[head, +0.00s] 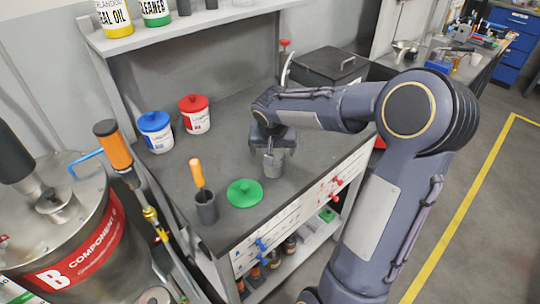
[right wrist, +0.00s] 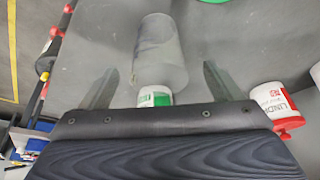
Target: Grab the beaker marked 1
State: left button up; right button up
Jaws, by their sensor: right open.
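A grey cylindrical beaker (head: 274,163) stands on the dark bench top, directly below my right gripper (head: 268,147) in the head view. In the right wrist view the beaker (right wrist: 160,50) shows between the two spread fingers (right wrist: 160,76), with a gap on either side. My right gripper is open and does not hold it. No number can be read on the beaker. My left gripper is not in view.
A green lid (head: 244,193) and a dark cup with an orange-handled tool (head: 206,207) stand to the left. Blue-lidded (head: 156,132) and red-lidded (head: 195,114) tubs stand behind. A shelf (head: 180,32) overhangs the back. A black box (head: 327,68) is at the far right.

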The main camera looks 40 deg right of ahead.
jog(key=shift+d+f, duration=0.15)
jog(key=shift+f, duration=0.35)
jog(key=x, duration=0.3)
jog(key=p+x, duration=0.1)
jog(key=x, duration=0.1)
jog(key=shift+w+d+f, duration=0.1)
jog(key=shift+w+d, duration=0.2)
jog(key=shift+w, duration=0.1)
jog(key=c, duration=1.1)
